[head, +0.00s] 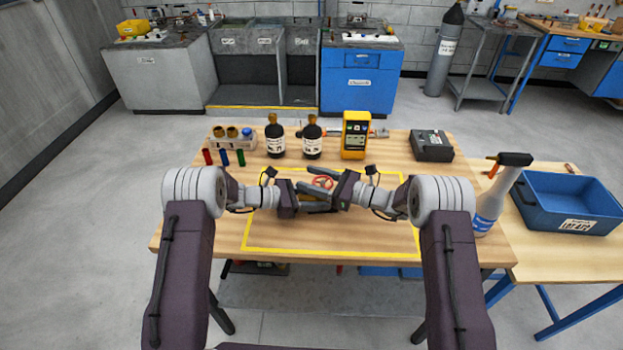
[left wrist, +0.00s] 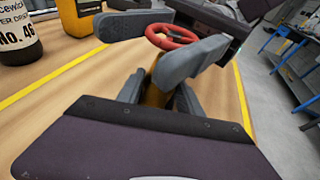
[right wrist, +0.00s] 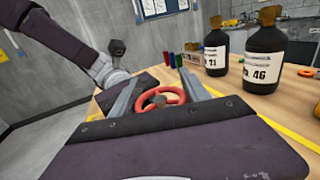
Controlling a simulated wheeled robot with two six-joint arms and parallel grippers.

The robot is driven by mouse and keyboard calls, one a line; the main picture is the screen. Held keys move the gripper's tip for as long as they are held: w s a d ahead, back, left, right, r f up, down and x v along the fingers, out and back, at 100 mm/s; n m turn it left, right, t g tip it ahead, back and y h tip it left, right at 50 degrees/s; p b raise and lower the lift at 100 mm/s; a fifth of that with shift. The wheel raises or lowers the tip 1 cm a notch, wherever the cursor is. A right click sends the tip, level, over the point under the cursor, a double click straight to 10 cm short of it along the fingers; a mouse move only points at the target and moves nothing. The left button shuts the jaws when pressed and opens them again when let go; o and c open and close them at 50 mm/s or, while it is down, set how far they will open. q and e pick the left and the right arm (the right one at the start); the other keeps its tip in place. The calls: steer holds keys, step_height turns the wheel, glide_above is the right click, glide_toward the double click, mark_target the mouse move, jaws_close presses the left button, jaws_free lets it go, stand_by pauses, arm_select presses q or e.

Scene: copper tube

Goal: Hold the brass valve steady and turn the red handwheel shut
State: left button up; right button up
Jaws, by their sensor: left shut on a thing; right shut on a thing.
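The red handwheel (head: 322,183) is at the middle of the table, inside the yellow-taped area. It also shows in the left wrist view (left wrist: 172,37) and the right wrist view (right wrist: 160,100). The brass valve (left wrist: 156,95) is below the wheel, mostly hidden by fingers. My left gripper (head: 312,204) is shut on the valve body, its fingers on either side of the brass. My right gripper (head: 328,190) is shut on the handwheel, with a finger on each side of the rim in the right wrist view.
Behind the valve stand two dark bottles (head: 275,138) (head: 312,138), a yellow meter (head: 355,136) and a tray with brass fittings (head: 232,138). A black box (head: 431,145) is at the back right. The taped area's front is clear.

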steer(key=m+t+h, duration=0.1)
steer(key=t, duration=0.1)
steer(key=m+t+h, duration=0.1)
steer(key=m+t, duration=0.1)
steer(key=w+m+t+h, duration=0.1)
steer(key=t+h, duration=0.1)
steer(key=shift+w+d+r+m, duration=0.1)
steer(key=shift+d+m, duration=0.2)
steer(key=shift+m, duration=0.1)
steer(key=shift+w+d+m+t+h, duration=0.15)
steer(key=shift+d+m+t+h, duration=0.05)
steer(key=shift+m+t+h, duration=0.55)
steer(key=shift+w+d+m+t+h, duration=0.15)
steer(key=shift+m+t+h, duration=0.45)
steer(key=shift+h, duration=0.25)
steer(key=shift+d, duration=0.1)
steer(key=o, duration=1.4)
steer(key=shift+s, duration=0.1)
steer(key=v, duration=1.2)
